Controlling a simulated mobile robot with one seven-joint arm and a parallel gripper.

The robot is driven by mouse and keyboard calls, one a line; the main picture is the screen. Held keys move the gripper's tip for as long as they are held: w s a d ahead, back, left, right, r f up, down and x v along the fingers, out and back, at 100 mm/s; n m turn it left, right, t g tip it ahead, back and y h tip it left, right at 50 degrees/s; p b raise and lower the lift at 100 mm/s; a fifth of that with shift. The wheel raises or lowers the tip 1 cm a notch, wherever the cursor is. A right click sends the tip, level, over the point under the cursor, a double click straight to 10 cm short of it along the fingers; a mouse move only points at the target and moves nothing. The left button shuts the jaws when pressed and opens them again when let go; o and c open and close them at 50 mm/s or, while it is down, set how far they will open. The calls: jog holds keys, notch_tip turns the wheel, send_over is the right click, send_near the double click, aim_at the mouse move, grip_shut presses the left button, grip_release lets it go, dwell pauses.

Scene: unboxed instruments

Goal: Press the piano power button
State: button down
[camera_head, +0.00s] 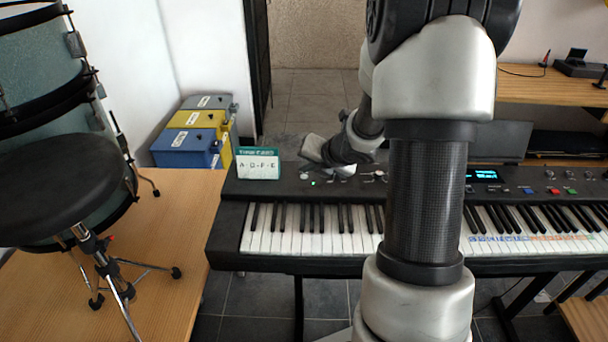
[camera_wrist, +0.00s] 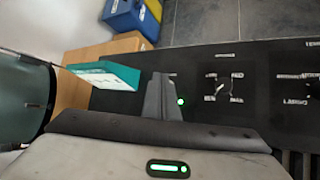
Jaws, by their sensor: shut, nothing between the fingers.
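The black piano (camera_head: 238,238) stretches across the lower head view, with its control panel behind the keys. A small green light (camera_head: 313,183) glows on the left part of the panel; it also shows in the wrist view (camera_wrist: 180,101), just right of my fingers. My gripper (camera_head: 343,170) is over the panel, right of the light in the head view. In the wrist view its fingers (camera_wrist: 160,78) are shut and empty. The power button itself cannot be made out clearly; the fingers may hide it. I cannot tell whether the fingertips touch the panel.
A green-and-white tune card (camera_head: 258,164) stands on the piano's left end, close to my fingers in the wrist view (camera_wrist: 105,75). A panel knob (camera_wrist: 219,88) lies to the right. Blue and yellow cases (camera_head: 190,139), a black stool (camera_head: 65,190) and drums are left.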

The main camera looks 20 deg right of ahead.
aim_at(307, 180)
notch_tip(307, 180, up, 6)
jog(key=p, duration=0.5)
jog(key=shift+r, duration=0.1)
